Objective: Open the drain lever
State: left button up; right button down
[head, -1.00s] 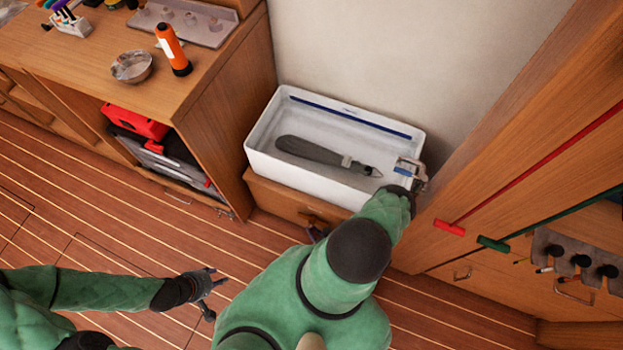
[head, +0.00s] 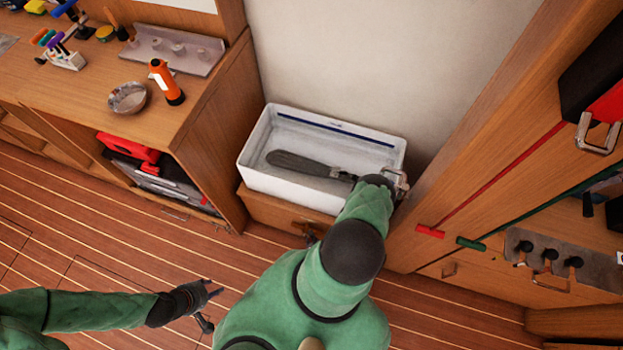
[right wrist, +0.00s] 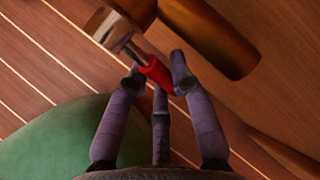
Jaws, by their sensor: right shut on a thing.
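The drain lever, a red grip (right wrist: 157,73) on a silver metal stem, shows in the right wrist view. It lies against a brown metal fitting beside wooden panelling. My right gripper (right wrist: 154,80) is shut on the red grip, with its grey-purple fingers around it. My left gripper (head: 211,309) is open and empty over the floor, left of my right arm.
A wooden counter (head: 80,90) with a bowl and orange torch stands left, a tall cabinet (head: 450,195) right. The floor at left is clear.

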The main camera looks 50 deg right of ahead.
dwell(0.3)
jog(key=c, duration=1.1)
grip_release()
jog(key=shift+o, duration=0.2)
jog(key=v, duration=1.2)
